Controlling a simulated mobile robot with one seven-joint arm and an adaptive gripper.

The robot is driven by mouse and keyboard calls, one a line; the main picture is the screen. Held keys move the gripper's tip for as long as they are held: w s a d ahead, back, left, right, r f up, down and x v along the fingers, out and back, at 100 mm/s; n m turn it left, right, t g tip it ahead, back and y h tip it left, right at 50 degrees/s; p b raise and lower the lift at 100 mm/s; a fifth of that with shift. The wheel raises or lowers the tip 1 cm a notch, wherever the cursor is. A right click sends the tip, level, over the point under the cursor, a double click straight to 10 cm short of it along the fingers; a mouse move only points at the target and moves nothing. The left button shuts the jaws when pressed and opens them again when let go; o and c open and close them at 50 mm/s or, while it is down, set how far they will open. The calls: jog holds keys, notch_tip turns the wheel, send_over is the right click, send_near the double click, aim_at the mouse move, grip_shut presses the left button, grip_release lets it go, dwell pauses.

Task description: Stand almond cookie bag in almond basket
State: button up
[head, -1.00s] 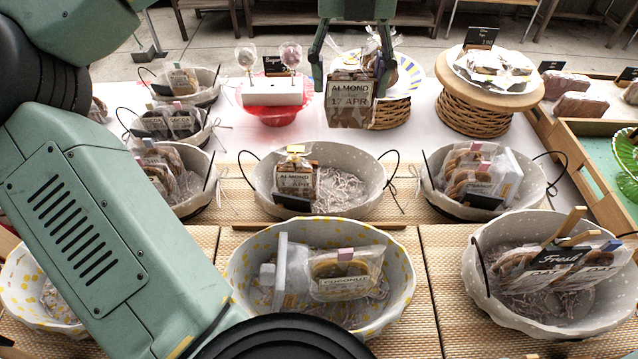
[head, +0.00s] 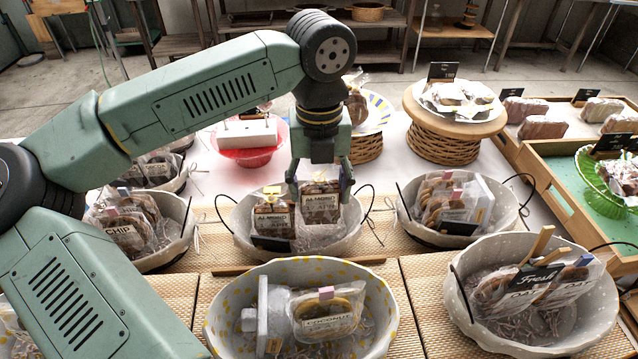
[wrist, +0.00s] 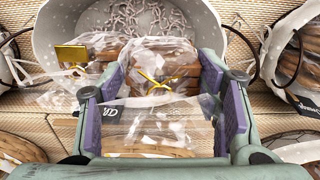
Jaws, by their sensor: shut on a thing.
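My gripper (head: 321,188) is shut on the top part of a clear almond cookie bag (head: 320,207) with a dark-lettered label. The bag hangs roughly upright in the right half of the speckled grey almond basket (head: 345,241). I cannot tell whether its base touches the basket floor. Another almond bag (head: 271,220) stands just left of it, behind a small black sign. In the wrist view the held bag (wrist: 165,70), with a gold tie, shows between the purple finger pads. The other bag (wrist: 90,50) is beside it, and the basket (wrist: 207,25) lies beyond.
A yellow-dotted basket (head: 217,305) with a coconut bag stands in front. A grey basket (head: 515,228) is on the right, and a chip basket (head: 180,247) is on the left. A wicker stand (head: 445,140) stands behind. Thin wire handles (head: 366,195) rise beside the almond basket.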

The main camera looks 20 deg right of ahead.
jog(key=shift+f, duration=0.25)
jog(key=shift+f, duration=0.1)
jog(key=shift+f+b, duration=0.3)
jog(key=shift+b, duration=0.3)
jog(key=shift+s+f, duration=0.1)
jog(key=shift+f, duration=0.1)
jog(key=o, duration=0.8)
